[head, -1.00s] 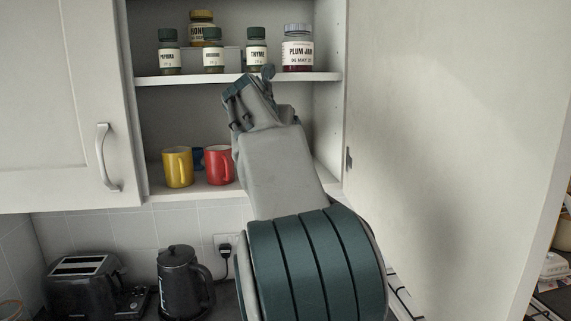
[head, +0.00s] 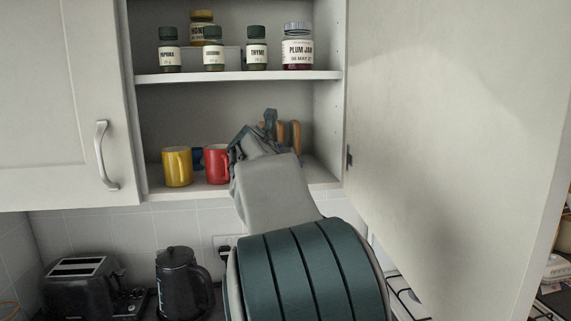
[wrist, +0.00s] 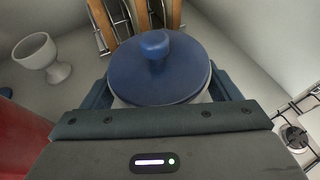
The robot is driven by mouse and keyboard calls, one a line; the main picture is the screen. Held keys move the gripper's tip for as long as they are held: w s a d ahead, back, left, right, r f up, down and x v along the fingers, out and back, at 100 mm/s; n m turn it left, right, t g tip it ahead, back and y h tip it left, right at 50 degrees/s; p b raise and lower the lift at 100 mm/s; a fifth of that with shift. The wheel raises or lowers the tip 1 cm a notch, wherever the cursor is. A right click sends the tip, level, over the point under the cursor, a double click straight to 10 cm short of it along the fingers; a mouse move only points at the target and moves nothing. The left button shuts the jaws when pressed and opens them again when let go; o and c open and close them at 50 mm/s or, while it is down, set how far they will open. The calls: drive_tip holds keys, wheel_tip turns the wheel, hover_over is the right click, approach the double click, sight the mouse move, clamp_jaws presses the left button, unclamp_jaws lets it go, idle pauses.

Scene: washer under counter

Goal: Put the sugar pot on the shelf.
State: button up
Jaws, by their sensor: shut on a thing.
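The sugar pot shows in the wrist view as a round pot with a blue knobbed lid (wrist: 160,72) and a pale body mostly hidden below it. My gripper (wrist: 160,90) is shut on the pot, with a dark finger on each side. In the head view my gripper (head: 262,138) is at the right part of the cupboard's lower shelf (head: 215,190), and my arm hides the pot. I cannot tell whether the pot's base touches the shelf.
A red mug (head: 215,163) is close left of my gripper, beside a yellow mug (head: 177,166). A white egg cup (wrist: 42,58) and wooden-framed objects (wrist: 140,18) stand behind. Jars, including plum jam (head: 298,48), fill the upper shelf. The open cupboard door (head: 450,130) is right.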

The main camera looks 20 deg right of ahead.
drive_tip(key=shift+f, duration=0.2)
drive_tip(key=o, duration=1.1)
drive_tip(key=shift+r, duration=0.1)
